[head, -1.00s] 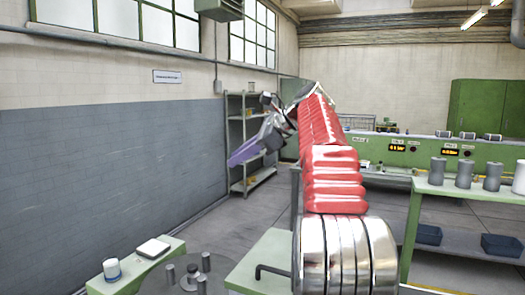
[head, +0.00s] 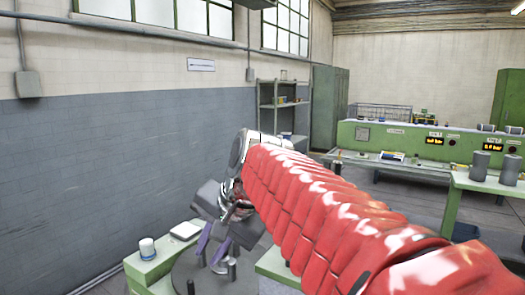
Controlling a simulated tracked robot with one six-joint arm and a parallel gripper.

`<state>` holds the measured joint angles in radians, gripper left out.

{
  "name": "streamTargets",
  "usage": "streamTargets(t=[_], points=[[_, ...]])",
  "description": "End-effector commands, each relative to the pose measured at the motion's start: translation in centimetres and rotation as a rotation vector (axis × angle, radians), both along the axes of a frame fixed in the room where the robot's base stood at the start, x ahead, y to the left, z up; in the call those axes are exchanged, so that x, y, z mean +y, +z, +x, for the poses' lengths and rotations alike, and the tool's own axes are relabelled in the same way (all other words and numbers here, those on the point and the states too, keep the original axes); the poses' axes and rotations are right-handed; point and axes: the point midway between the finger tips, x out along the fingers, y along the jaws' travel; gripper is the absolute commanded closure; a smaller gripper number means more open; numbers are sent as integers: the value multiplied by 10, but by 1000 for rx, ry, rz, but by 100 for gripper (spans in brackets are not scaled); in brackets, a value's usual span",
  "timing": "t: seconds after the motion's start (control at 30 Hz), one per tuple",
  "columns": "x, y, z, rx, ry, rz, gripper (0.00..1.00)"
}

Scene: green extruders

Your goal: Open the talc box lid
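A white flat box (head: 187,230) lies on a small green bench (head: 150,268) at lower left; it may be the talc box, and it looks closed. A white round container with a blue band (head: 148,248) stands to its left on the same bench. My gripper (head: 211,255) hangs from my red arm, to the right of the white box and over a round grey table. Its two purple fingers point down with a gap between them, and no object shows between them. My arm and gripper hide part of the round table.
The round grey table (head: 185,276) carries several short dark posts. A green bench edge (head: 272,263) shows right of it, partly behind my arm. A green table with grey cylinders (head: 487,167) stands at right. A shelf rack (head: 283,110) and control console are farther back.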

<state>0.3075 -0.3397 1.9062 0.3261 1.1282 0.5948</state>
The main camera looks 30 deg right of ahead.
Motion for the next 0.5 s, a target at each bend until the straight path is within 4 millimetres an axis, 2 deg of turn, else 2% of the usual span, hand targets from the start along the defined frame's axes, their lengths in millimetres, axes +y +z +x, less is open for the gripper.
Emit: streamTargets(t=[0.03, 0.2, 0.5], points=[[10, -12, -14, -2, 65, -50, 82], [32, -52, -55, -10, 289, -227, 82], [53, -126, -121, -32, 684, -518, 82]])
